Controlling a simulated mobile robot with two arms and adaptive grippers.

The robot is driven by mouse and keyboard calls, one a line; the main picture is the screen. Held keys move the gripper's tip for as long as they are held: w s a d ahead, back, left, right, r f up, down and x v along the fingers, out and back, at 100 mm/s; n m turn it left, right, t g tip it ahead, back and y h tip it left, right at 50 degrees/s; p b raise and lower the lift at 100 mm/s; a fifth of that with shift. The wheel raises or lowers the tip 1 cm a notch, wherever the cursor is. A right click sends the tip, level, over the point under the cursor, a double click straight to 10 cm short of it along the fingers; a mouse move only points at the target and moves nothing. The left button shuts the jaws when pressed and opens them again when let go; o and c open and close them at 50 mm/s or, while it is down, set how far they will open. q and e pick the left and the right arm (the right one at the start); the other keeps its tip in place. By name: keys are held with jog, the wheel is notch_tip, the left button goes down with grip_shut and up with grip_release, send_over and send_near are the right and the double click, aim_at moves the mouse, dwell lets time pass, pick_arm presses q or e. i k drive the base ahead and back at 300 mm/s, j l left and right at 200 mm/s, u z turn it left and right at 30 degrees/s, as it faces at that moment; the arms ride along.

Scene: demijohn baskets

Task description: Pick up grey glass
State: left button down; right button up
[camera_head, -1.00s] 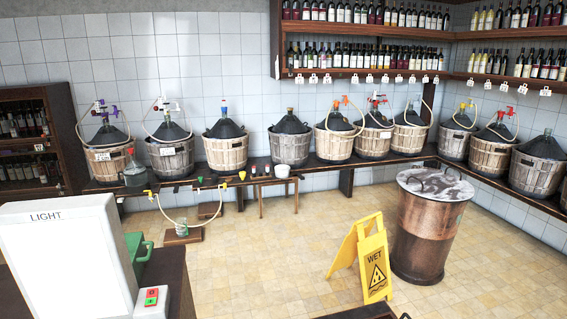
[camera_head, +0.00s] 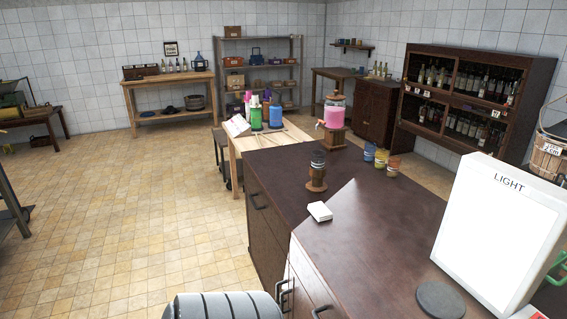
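A dark grey glass-like cup (camera_head: 318,159) stands upright on top of a brown cup or small stand (camera_head: 317,181) on the dark counter (camera_head: 375,215). I cannot tell at this size whether it is the grey glass or whether it is stacked in the piece below. Blue (camera_head: 369,152), yellow (camera_head: 381,158) and orange-brown (camera_head: 393,167) cups stand in a row to its right. Neither of my grippers shows in this view.
A small white box (camera_head: 319,211) lies in front of the grey cup. A light box (camera_head: 500,230) and a dark round disc (camera_head: 440,299) are at the counter's right. A pink dispenser (camera_head: 334,113) stands behind. The tiled floor at left is clear.

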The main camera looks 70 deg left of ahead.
aim_at(318, 163)
jog(key=u, duration=2.05)
jog(key=i+j+z, duration=0.15)
jog(key=z, duration=0.2)
jog(key=i+j+z, duration=0.1)
jog(key=j+z, duration=0.45)
jog(key=z, duration=0.15)
jog(key=i, duration=0.05)
